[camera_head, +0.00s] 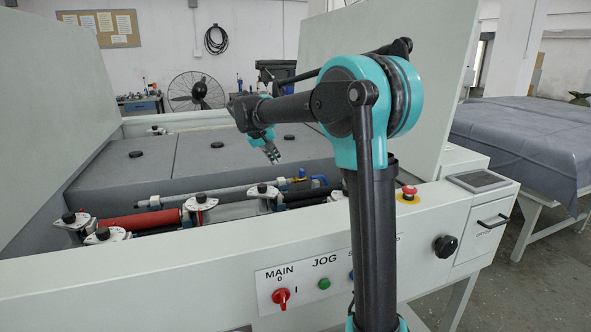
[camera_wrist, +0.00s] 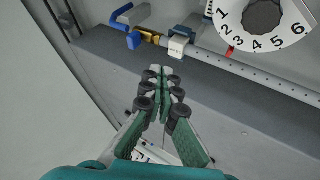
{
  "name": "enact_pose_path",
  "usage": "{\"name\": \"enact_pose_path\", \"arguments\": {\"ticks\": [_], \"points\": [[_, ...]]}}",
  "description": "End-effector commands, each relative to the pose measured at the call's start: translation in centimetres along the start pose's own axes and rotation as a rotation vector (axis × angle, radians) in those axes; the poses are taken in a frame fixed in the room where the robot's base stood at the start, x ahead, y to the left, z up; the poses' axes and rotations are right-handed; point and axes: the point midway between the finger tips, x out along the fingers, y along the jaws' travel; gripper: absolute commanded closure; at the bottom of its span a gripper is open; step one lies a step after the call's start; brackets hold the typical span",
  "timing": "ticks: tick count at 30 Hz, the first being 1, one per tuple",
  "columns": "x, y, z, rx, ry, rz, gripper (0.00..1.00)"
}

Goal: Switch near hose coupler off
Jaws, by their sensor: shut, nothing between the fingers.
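A blue lever (camera_wrist: 130,14) and a blue fitting (camera_wrist: 133,41) sit with a brass piece (camera_wrist: 151,37) at the end of a perforated pipe, at the top of the wrist view. In the head view, this blue and brass fitting (camera_head: 302,175) is at the right end of the thin pipe; I take it as the hose coupler, though the two cannot be told apart by name. My gripper (camera_head: 273,157) hangs above and behind it. In the wrist view my gripper (camera_wrist: 161,72) is shut and empty, its tips below the fitting and apart from it.
A white dial numbered 1 to 6 (camera_wrist: 262,14) sits right of the fitting. The perforated pipe (camera_wrist: 270,79) runs right from it. Rollers with black-knobbed clamps (camera_head: 200,203) lie along the open trough.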

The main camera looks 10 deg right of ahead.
Motion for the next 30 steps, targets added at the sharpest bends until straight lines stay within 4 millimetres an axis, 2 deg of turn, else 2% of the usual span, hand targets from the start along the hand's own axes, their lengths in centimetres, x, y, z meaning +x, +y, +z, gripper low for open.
{"name": "enact_pose_path", "arguments": {"ticks": [11,17,27,30], "points": [[0.7,0.1,0.0,0.003,-0.001,0.001,1.0],[3.7,0.1,0.0,0.005,-0.001,0.002,1.0],[10.3,0.2,0.0,0.005,-0.001,0.002,1.0],[10.9,1.7,0.1,0.005,-0.002,0.002,1.0]]}}
